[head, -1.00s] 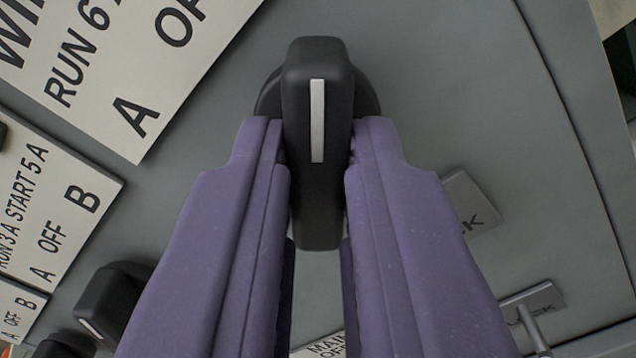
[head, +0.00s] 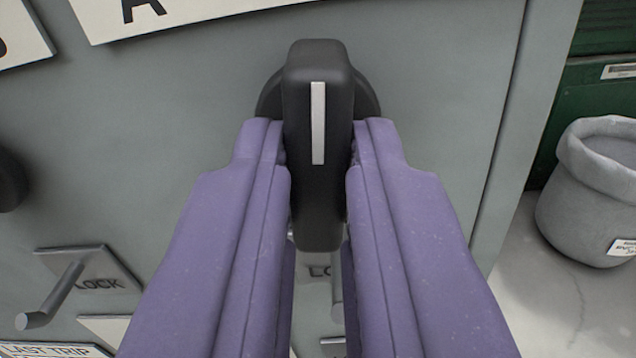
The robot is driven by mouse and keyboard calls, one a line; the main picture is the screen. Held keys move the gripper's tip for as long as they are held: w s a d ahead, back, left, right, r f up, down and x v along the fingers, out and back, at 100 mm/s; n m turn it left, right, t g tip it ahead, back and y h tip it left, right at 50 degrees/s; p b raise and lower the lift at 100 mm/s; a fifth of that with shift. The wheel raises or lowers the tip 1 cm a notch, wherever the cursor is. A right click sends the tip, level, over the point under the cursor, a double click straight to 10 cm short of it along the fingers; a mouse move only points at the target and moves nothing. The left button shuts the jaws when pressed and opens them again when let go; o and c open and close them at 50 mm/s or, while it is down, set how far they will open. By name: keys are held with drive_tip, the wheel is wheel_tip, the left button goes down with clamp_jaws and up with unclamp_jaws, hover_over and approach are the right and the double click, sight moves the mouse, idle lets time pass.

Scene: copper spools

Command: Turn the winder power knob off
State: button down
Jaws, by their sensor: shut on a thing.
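A black power knob (head: 318,200) with a white pointer stripe stands out from the grey panel at upper centre. Its stripe points straight up in the picture. My gripper (head: 318,145) is shut on the knob, with one purple finger against each side. Part of a white label plate (head: 200,18) with a letter A shows at the top left, above the knob. The word OFF is not in view, so I cannot read the knob's setting from the label.
A LOCK plate (head: 103,284) with a metal peg (head: 50,296) is at the lower left, and another is partly hidden between my fingers. Another black knob (head: 8,180) is cut off at the left edge. A grey fabric bin (head: 590,200) stands on the floor right of the panel edge.

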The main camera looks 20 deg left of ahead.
drive_tip(key=shift+f+n+b, duration=0.2)
drive_tip(key=shift+n+b, duration=0.25)
drive_tip(key=shift+n, duration=0.15)
drive_tip(key=c, duration=1.1)
unclamp_jaws()
drive_tip(key=shift+r, duration=0.1)
drive_tip(key=shift+s, duration=0.1)
drive_tip(key=p+v, duration=0.1)
drive_tip(key=v, duration=0.6)
drive_tip(key=shift+s+d, duration=0.2)
drive_tip(key=shift+s, duration=0.1)
